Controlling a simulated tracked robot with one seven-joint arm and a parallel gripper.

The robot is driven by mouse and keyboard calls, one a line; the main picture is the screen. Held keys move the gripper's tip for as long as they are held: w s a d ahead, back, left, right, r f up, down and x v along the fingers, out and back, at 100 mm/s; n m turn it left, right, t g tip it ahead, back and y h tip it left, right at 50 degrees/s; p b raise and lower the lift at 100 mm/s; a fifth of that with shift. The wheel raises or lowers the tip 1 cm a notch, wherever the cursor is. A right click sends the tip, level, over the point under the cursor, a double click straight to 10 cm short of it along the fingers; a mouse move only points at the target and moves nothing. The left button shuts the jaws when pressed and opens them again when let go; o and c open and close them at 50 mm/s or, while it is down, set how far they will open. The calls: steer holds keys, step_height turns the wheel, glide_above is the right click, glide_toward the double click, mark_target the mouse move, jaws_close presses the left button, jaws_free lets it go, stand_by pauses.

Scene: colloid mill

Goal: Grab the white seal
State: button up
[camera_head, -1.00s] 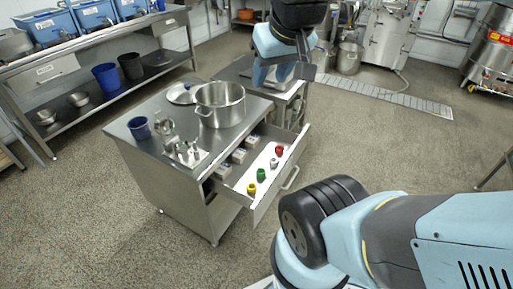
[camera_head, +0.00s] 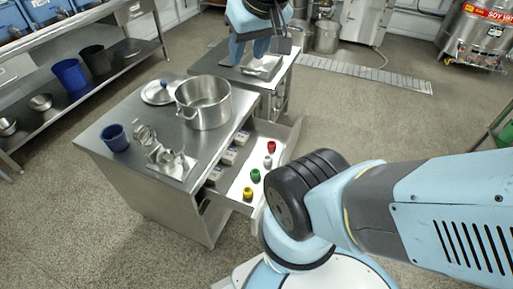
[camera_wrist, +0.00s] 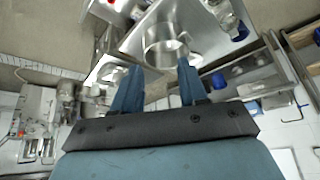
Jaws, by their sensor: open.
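The white seal (camera_head: 267,161) is a small pale piece in the open drawer (camera_head: 236,187) of the steel cabinet. It stands between the red seal (camera_head: 271,147) and the green seal (camera_head: 255,175), with the yellow seal (camera_head: 248,193) nearer the drawer's front left end. My gripper (camera_head: 252,48) is high at the top of the head view, well away from the drawer. In the wrist view my gripper (camera_wrist: 158,72) has its two blue fingers apart with nothing between them. I cannot make out the white seal in the wrist view.
A steel pot (camera_head: 204,103), its lid (camera_head: 161,92), a blue cup (camera_head: 115,138) and small metal parts (camera_head: 167,157) stand on the cabinet top. White-labelled boxes (camera_head: 228,156) sit in the drawer beside the seals. A second steel table (camera_head: 264,67) stands behind. The floor left of the cabinet is clear.

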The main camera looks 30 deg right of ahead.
steer(key=shift+o, duration=0.4)
steer(key=shift+o, duration=0.8)
steer(key=shift+w, duration=0.1)
steer(key=o, duration=0.3)
steer(key=w+d+f, duration=0.1)
steer(key=w+f, duration=0.1)
steer(key=w, duration=0.1)
steer(key=w+d+f+m+g, duration=0.1)
steer(key=w+d+f, duration=0.1)
steer(key=w+f, duration=0.1)
steer(key=w+d+f+m, duration=0.1)
steer(key=w+f, duration=0.2)
steer(key=w, duration=0.1)
steer(key=shift+w+d+g+h, duration=0.2)
steer(key=shift+d+g+h, duration=0.1)
steer(key=shift+d+h, duration=0.1)
steer(key=shift+o, duration=0.2)
steer(key=m+g, duration=0.4)
steer(key=m, duration=0.1)
glide_above(268, 157)
step_height(268, 157, down, 36)
steer(key=shift+y, duration=0.4)
steer(key=f, duration=0.8)
steer(key=shift+s+a+f, duration=0.2)
steer(key=shift+a+f, duration=0.05)
steer(key=shift+f, duration=0.05)
steer(key=shift+w+d+f, duration=0.1)
steer(key=shift+f, duration=1.3)
steer(key=shift+w+d+f, duration=0.1)
steer(key=shift+f, duration=1.25)
